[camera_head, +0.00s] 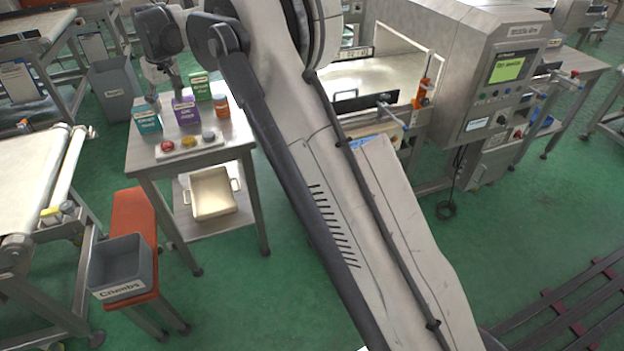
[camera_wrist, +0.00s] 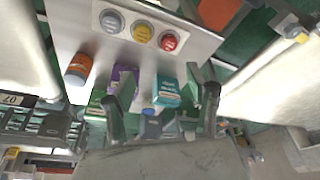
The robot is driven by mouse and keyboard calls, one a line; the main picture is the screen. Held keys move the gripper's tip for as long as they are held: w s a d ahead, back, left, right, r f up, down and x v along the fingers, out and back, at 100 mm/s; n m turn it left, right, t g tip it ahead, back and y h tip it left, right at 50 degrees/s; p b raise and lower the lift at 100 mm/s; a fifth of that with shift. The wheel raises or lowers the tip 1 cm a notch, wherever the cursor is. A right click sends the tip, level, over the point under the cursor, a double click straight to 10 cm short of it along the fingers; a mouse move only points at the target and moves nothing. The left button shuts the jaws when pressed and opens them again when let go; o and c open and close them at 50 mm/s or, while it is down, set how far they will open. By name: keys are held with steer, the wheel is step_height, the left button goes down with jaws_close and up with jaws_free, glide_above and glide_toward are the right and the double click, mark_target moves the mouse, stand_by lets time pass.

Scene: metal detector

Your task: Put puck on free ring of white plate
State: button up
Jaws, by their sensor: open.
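A light strip, apparently the white plate (camera_head: 178,151), lies on the front part of the small metal table. A red puck (camera_head: 168,146), a yellow puck (camera_head: 188,141) and a blue-grey puck (camera_head: 208,136) sit in a row on it. The wrist view shows the red puck (camera_wrist: 168,42), yellow puck (camera_wrist: 142,32) and blue-grey puck (camera_wrist: 112,21) near its top. I cannot make out a free ring. My gripper (camera_head: 165,92) is open at the back left of the table, behind the pucks and near the boxes. The wrist view shows its fingers (camera_wrist: 163,98) spread apart, with no puck between them.
A teal box (camera_head: 147,122), a purple box (camera_head: 185,110), a green box (camera_head: 200,87) and an orange jar (camera_head: 221,104) stand on the table (camera_head: 150,168) behind the pucks. A cream tray (camera_head: 212,193) is on its lower shelf. A grey bin (camera_head: 120,268) stands front left.

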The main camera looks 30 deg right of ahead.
steer(key=s+d+r+m+t, duration=0.1)
steer(key=s+d+r, duration=0.4)
steer(key=s, duration=0.3)
steer(key=s+d+r+m, duration=0.1)
steer(key=s+d+r, duration=0.3)
steer(key=s, duration=0.4)
steer(key=s+d+r+m+t, duration=0.1)
steer(key=s+d+r, duration=0.4)
steer(key=s, duration=0.3)
steer(key=s+d+f, duration=0.2)
steer(key=s+f, duration=0.1)
steer(key=s, duration=0.6)
steer(key=s+d+f+m+t+h, duration=0.1)
steer(key=s+d+f, duration=0.2)
steer(key=s, duration=0.6)
steer(key=s+d+f+m+t, duration=0.1)
steer(key=s+d+f, duration=0.2)
steer(key=s, duration=0.7)
steer(key=shift+f, duration=0.6)
steer(key=shift+d, duration=0.1)
step_height(320, 180, down, 21)
steer(key=b, duration=2)
steer(key=shift+b, duration=0.4)
steer(key=shift+r, duration=0.15)
